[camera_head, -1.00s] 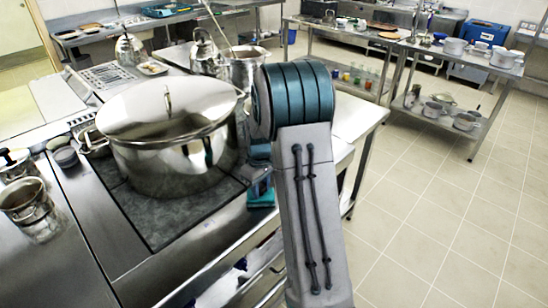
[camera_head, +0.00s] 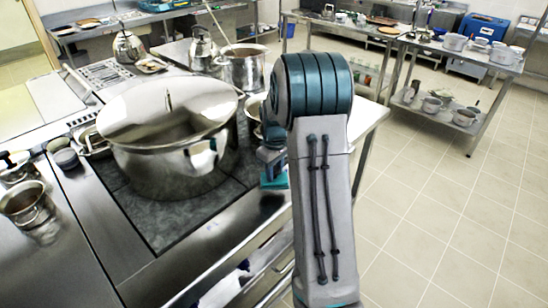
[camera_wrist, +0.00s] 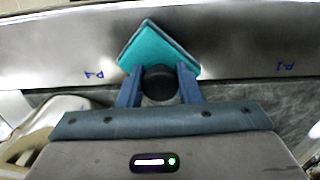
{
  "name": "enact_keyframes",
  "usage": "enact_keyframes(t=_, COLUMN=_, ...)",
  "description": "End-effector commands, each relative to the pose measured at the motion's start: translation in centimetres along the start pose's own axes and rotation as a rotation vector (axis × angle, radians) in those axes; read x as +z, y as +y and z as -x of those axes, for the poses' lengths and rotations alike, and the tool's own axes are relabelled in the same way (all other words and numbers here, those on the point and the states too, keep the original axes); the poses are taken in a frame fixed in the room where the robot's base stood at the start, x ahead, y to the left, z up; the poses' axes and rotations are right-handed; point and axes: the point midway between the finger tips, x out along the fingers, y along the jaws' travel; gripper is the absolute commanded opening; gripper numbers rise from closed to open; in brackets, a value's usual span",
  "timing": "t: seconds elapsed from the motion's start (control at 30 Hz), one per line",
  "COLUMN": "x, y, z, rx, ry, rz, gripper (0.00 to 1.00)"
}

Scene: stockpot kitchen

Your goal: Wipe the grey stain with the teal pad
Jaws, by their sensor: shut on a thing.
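The teal pad (camera_wrist: 152,45) has a black round knob (camera_wrist: 159,84). In the wrist view my gripper (camera_wrist: 160,78) is shut on this knob, with the pad turned cornerwise beyond the fingertips. The pad is over or on the brushed steel counter strip (camera_wrist: 235,42); I cannot tell whether it touches. In the head view the pad (camera_head: 273,181) shows as a small teal patch at the counter's right edge, right of the big pot. My arm hides much of my gripper there. I cannot make out the grey stain in either view.
A large lidded steel pot (camera_head: 170,140) stands on the dark cooktop (camera_head: 150,220), close left of my gripper. A smaller pot (camera_head: 243,68) and kettles (camera_head: 128,46) stand behind. Small pans sit at the left. Open tiled floor (camera_head: 440,230) lies to the right.

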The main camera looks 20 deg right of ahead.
Motion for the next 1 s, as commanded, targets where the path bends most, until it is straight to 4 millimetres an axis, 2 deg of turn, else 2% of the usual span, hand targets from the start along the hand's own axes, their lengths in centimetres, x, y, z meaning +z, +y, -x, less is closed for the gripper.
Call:
enact_keyframes(t=0.03, x=-0.1, y=-0.1, z=0.9, rx=0.001, ry=0.001, rz=0.002, gripper=0.07)
enact_keyframes(t=0.33, x=-0.3, y=-0.4, z=3.4, rx=0.001, ry=0.001, rz=0.009, gripper=0.07)
enact_keyframes(t=1.0, x=-0.3, y=-0.5, z=3.6, rx=0.000, ry=0.001, rz=0.010, gripper=0.07)
